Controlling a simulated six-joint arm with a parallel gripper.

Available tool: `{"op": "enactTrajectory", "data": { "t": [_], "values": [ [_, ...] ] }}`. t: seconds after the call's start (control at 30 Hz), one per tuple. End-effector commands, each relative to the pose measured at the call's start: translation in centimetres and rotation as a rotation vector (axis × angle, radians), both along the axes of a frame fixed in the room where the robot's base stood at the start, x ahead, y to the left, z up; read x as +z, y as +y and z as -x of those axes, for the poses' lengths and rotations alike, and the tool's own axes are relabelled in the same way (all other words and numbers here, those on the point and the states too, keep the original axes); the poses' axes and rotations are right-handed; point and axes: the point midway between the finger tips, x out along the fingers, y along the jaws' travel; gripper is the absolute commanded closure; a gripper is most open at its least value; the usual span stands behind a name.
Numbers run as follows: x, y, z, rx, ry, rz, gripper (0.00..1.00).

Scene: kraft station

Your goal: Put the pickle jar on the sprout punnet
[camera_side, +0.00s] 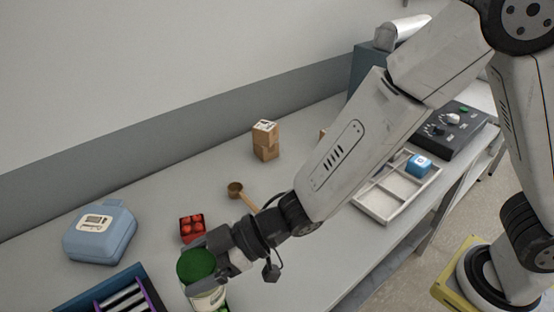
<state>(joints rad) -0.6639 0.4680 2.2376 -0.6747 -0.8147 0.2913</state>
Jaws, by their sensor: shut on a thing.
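The pickle jar (205,298) has a dark green lid and a pale label, and stands about upright at the bottom edge of the view, partly cut off. My gripper (212,262) is shut on it from the right, near the lid. A small bit of green (225,306) shows beside the jar's lower right. It may be part of the sprout punnet, but the jar and the picture edge hide too much to tell. I cannot tell whether the jar touches it.
A red punnet of tomatoes (192,229) sits just behind the jar. A blue case (100,234) and a dark blue crate with purple dividers (72,303) are at left. A wooden scoop (237,189), cardboard boxes (265,141), a pale divided tray (381,214) and a control box (453,132) stand farther back.

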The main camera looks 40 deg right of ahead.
Motion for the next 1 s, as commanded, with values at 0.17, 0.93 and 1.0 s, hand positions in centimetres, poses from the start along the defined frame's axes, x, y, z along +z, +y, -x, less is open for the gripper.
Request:
{"op": "enactTrajectory", "data": {
  "t": [0.17,0.93,1.0],
  "values": [
    [-1.3,0.0,0.0,0.001,0.0,0.0,1.0],
    [-3.6,0.0,0.0,0.0,0.0,0.001,0.09],
    [-3.6,0.0,0.0,0.0,-0.001,0.0,0.0]
  ]
}}
